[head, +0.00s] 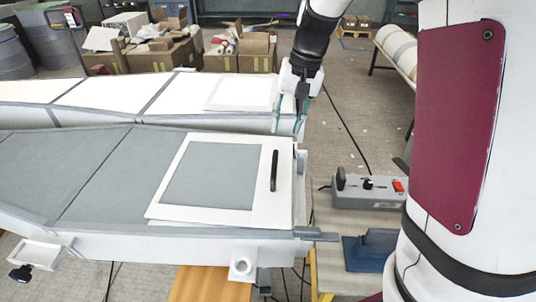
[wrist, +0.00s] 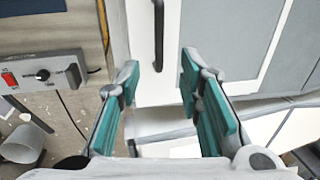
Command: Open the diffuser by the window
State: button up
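A white-framed panel with a grey centre (head: 212,174) lies flat on the right end of the near mould (head: 75,180). A black bar handle (head: 274,170) is fixed along its right side; it also shows at the top of the wrist view (wrist: 158,35). My gripper (head: 289,118) points down beside the right end of the far mould, beyond the handle. Its teal fingers (wrist: 160,75) are apart with nothing between them. The handle lies ahead of the fingertips, apart from them. The panel looks closed. No window shows, and I cannot tell which thing is called the diffuser.
A grey control box (head: 370,188) with a black knob and red switch sits on a bench right of the near mould. The far mould (head: 100,93) carries a similar pale panel (head: 240,93). Cardboard boxes (head: 252,52) stand behind. Floor shows right of my gripper, with a cable.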

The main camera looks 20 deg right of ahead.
aim_at(275, 163)
jog(key=f, duration=0.4)
jog(key=a+f, duration=0.1)
jog(key=f, duration=0.3)
jog(key=w+a+f, duration=0.1)
jog(key=f, duration=0.3)
jog(key=shift+s, duration=0.1)
grip_shut()
